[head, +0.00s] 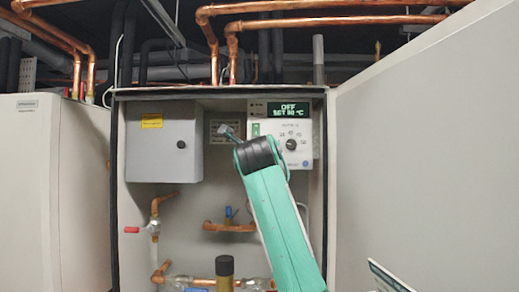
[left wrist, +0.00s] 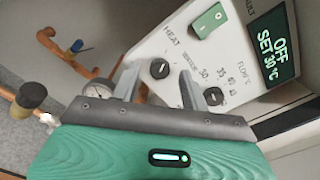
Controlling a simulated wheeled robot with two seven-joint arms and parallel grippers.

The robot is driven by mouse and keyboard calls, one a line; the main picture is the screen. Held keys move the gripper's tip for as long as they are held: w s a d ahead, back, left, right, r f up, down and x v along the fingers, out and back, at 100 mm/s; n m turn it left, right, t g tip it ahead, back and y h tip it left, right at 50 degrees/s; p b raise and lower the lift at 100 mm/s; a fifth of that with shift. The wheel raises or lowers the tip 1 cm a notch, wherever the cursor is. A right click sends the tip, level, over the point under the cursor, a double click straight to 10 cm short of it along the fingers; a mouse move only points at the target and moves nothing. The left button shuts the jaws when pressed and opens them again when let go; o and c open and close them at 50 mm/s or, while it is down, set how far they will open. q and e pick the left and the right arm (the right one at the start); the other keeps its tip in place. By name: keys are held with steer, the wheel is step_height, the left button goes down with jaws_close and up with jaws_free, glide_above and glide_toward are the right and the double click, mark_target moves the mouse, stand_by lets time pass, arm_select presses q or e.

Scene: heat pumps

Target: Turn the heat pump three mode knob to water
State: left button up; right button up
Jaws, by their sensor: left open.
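The white control panel (head: 302,165) is inside the open cabinet. In the left wrist view the panel (left wrist: 150,50) is tilted, and a black mode knob (left wrist: 160,68) sits between the labels HEAT and WATER. Its pointer direction is too small to tell. My arm hides this knob in the head view. My left gripper (head: 228,132) is in front of the panel's left side. In the left wrist view its two fingers (left wrist: 160,75) are open, one on each side of the mode knob; contact cannot be told. My right gripper is not in view.
A flow temperature knob (left wrist: 213,96) is close to the right finger. A green switch (left wrist: 208,20) and a display (left wrist: 272,45) reading OFF, SET 30 °C are above. A grey box (head: 160,160) is left of the panel. Copper pipes (head: 230,227) and the cabinet door (head: 420,150) bound the space.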

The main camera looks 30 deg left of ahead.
arm_select(q)
steer(key=shift+w+a, duration=0.25)
steer(key=shift+w, duration=0.15)
jaws_close()
steer(key=shift+m+b, duration=6)
steer(key=shift+b, duration=0.4)
jaws_free()
